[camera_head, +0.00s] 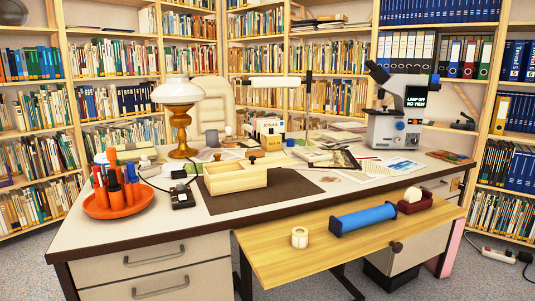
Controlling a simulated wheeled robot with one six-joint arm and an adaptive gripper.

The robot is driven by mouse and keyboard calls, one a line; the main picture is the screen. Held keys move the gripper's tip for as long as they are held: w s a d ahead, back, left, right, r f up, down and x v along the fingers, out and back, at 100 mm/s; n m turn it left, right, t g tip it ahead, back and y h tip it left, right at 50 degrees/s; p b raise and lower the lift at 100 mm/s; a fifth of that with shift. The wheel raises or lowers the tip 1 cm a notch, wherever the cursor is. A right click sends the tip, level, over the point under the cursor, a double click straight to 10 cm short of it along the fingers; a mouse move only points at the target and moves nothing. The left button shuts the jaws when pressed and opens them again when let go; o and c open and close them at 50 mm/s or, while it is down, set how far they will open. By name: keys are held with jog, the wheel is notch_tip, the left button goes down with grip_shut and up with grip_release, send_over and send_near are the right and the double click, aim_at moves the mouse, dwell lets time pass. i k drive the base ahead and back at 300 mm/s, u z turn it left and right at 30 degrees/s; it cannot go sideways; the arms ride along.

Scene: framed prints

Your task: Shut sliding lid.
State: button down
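A pale wooden box (235,181) stands on the dark desk mat in the middle of the desk. Its left part looks open at the top. A pale flat piece that looks like its sliding lid (275,161) lies at the right and extends past the box's right end. A small brown knob shows near the box's back edge. The exact edge between lid and box is too small to tell. My gripper is not in view.
An orange pen holder (118,202) and a brass lamp (180,125) stand left of the box. A microscope (396,115) and papers (385,168) are to the right. A lower wooden board (290,262) in front bears a blue cylinder (363,219), a white roll (299,237) and a dark red tape dispenser (414,200).

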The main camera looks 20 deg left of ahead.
aim_at(276, 162)
jog(key=u, duration=0.4)
jog(key=i, duration=0.75)
jog(key=u, duration=0.5)
